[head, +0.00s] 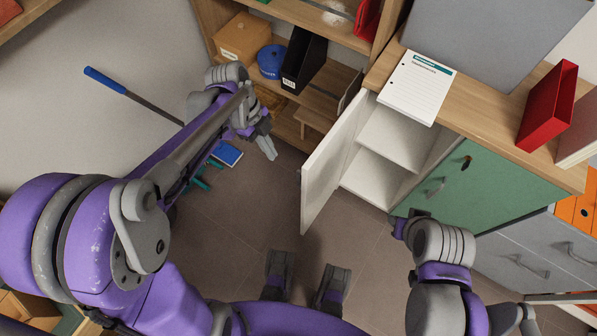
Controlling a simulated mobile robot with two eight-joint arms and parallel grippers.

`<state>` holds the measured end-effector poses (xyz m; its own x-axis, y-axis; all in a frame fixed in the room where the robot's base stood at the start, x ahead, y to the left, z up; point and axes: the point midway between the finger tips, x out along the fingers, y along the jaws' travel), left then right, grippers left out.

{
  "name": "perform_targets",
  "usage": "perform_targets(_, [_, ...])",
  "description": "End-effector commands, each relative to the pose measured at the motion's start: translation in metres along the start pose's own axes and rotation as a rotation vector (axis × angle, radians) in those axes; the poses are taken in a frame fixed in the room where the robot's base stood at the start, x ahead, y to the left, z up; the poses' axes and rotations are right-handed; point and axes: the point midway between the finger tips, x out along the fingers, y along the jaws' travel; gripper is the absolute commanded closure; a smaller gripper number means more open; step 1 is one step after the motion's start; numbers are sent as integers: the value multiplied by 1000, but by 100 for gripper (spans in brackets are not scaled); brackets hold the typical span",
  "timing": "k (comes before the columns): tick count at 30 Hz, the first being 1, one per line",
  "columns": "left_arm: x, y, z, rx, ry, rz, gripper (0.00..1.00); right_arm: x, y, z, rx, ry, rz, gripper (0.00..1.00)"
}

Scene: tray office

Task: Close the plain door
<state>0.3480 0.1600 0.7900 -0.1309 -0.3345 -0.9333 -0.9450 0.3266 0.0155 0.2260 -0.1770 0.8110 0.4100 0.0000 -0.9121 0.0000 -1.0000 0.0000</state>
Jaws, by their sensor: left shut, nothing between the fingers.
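The plain white door (330,167) stands open from the cabinet, swung out toward me. The opening beside it shows white inner shelves (393,138). A green door (478,190) with a handle covers the cabinet part to the right and looks closed. My left gripper (270,150) is shut and empty, to the left of the white door and apart from it in the picture. My right arm comes in at the lower right, in front of the green door, and its fingers do not show.
A wooden shelf unit holds a box (243,38), a blue round tin (271,61) and a black file holder (303,60). A notepad (418,87) and a red binder (548,105) are on the cabinet top. A blue-handled pole (105,80) is at left. Floor below the white door is clear.

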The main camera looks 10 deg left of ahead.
Motion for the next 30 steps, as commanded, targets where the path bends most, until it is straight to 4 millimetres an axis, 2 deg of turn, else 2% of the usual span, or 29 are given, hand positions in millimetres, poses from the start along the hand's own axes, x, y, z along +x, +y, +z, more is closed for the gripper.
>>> perform_targets(5, [11,-3,3,58,17,9,100,4,0,2,0,-1,0,66])
perform_targets(8, [24,-3,2,59,16,9,100,6,0,3,0,-2,0,66])
perform_targets(20, [108,-2,1,57,15,9,100,24,0,12,0,-9,0,66])
perform_targets(24, [112,0,-21,59,15,9,100,23,0,11,0,-8,0,66])
perform_targets(30, [117,0,-35,56,14,8,100,23,0,11,0,-8,0,66])
